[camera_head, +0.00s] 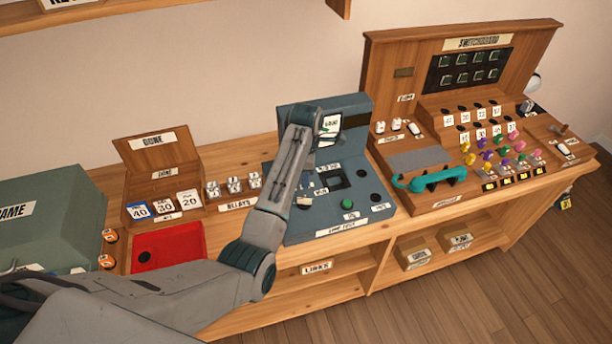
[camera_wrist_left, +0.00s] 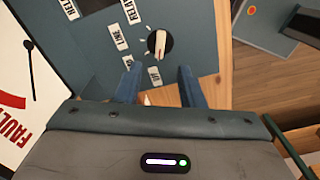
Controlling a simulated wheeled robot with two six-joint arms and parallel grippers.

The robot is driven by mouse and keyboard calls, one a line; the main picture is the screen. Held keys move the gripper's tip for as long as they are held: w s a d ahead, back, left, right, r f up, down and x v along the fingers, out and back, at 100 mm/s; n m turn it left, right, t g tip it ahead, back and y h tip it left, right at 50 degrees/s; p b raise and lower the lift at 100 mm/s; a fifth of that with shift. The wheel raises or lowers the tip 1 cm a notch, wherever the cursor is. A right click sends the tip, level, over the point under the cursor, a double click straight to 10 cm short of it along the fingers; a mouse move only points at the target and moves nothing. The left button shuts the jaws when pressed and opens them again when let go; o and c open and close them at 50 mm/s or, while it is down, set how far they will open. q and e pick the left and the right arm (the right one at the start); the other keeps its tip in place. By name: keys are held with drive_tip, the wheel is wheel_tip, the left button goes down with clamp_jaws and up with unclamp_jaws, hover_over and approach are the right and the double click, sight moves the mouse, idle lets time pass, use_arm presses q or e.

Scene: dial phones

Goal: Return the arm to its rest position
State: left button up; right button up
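My left arm (camera_head: 283,185) comes in from the lower left in the head view, bends at a joint, and reaches up over the dark blue-grey test panel (camera_head: 375,205). My left gripper (camera_wrist_left: 159,72) shows clearly in the left wrist view, its two blue fingers apart with nothing held between them. A round black knob with a white pointer (camera_wrist_left: 159,45) is just beyond the fingertips on a blue-grey panel, with no visible contact. The fingertips are hard to make out in the head view. My right gripper is not in view.
A red tray (camera_head: 185,243) and numbered cards (camera_head: 163,207) lie left of the panel. A wooden switchboard (camera_head: 460,60) with a teal handset (camera_head: 430,179) stands right. A green-grey box (camera_head: 50,225) is far left. A white meter face marked FAULT (camera_wrist_left: 30,75) shows in the wrist view.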

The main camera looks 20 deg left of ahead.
use_arm(q)
drive_tip(key=shift+r, duration=0.3)
